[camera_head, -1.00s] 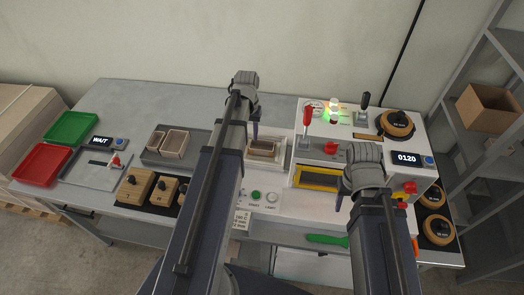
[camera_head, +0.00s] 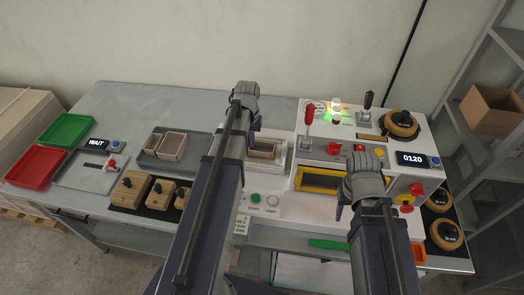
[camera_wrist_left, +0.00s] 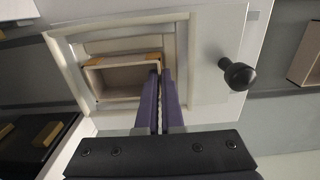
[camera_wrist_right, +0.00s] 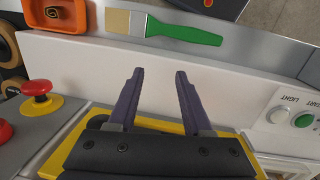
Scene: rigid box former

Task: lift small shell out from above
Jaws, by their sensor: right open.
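The small shell (camera_head: 264,148) is an open, light box with brown edges. It sits in the white frame (camera_head: 284,160) of the machine and shows from above in the left wrist view (camera_wrist_left: 118,82). My left gripper (camera_wrist_left: 161,74) points down at the shell's right wall, its fingers nearly together with that wall seemingly between the tips. The fingertips hide part of this wall. My right gripper (camera_wrist_right: 158,72) is open and empty above the machine's front, near the yellow-edged opening (camera_head: 322,189).
Two open boxes stand on a grey tray (camera_head: 191,159) to the left. A black knob (camera_wrist_left: 238,75) stands beside the white frame. A red lever (camera_head: 308,122), buttons and a green-handled brush (camera_wrist_right: 185,33) are around the right arm.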

